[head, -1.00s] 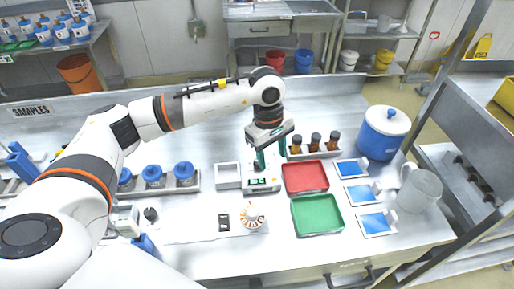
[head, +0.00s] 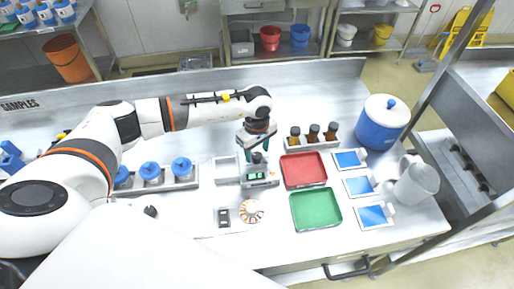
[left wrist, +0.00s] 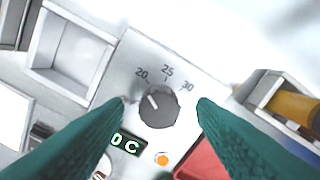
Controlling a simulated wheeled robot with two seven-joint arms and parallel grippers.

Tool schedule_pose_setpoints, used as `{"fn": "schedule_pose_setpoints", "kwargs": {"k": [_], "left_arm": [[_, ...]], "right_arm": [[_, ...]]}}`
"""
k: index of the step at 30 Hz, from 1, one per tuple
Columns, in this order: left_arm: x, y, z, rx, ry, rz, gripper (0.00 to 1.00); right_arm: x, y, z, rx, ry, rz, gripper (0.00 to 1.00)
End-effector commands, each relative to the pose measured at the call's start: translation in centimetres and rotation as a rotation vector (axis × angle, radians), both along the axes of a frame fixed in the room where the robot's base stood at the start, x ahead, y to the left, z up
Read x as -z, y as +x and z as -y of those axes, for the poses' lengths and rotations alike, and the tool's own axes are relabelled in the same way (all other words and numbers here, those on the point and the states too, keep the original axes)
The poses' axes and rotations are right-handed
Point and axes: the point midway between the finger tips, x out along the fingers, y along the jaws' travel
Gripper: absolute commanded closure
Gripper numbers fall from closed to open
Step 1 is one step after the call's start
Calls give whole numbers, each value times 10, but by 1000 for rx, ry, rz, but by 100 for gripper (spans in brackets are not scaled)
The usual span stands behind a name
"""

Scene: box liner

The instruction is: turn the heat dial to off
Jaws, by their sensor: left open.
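The heat dial is a round dark grey knob (left wrist: 159,108) on a pale grey heater box (head: 258,178). Its white mark points up and left in the left wrist view, on the side of the 20 label; 25 and 30 are printed further round. No off label is readable; the left fingertip covers part of the panel. A small display (left wrist: 125,143) reads "0 C", its left part hidden, and an orange light (left wrist: 162,159) shows below the dial. My left gripper (left wrist: 161,104) is open, with its green fingers on either side of the dial, apparently apart from it. My right gripper is not in view.
A red tray (head: 303,170) stands right of the heater, with a green tray (head: 316,210) in front. A rack of brown bottles (head: 313,134) is behind. An empty grey bin (head: 226,169) sits left of the heater. Blue-capped jars (head: 152,173) stand further left.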

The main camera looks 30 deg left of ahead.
Motion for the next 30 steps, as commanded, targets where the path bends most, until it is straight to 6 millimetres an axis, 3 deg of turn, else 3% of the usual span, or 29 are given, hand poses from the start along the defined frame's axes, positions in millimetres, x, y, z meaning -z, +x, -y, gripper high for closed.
{"fn": "schedule_pose_setpoints", "kwargs": {"k": [6,14,22,30], "left_arm": [[15,0,1,2,0,0,48],[17,0,0,1,0,0,48],[16,0,0,1,0,1,91],[17,0,1,-23,-2,1,93]], "right_arm": [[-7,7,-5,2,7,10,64],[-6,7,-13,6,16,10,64],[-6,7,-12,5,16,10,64],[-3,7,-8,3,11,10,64]]}}
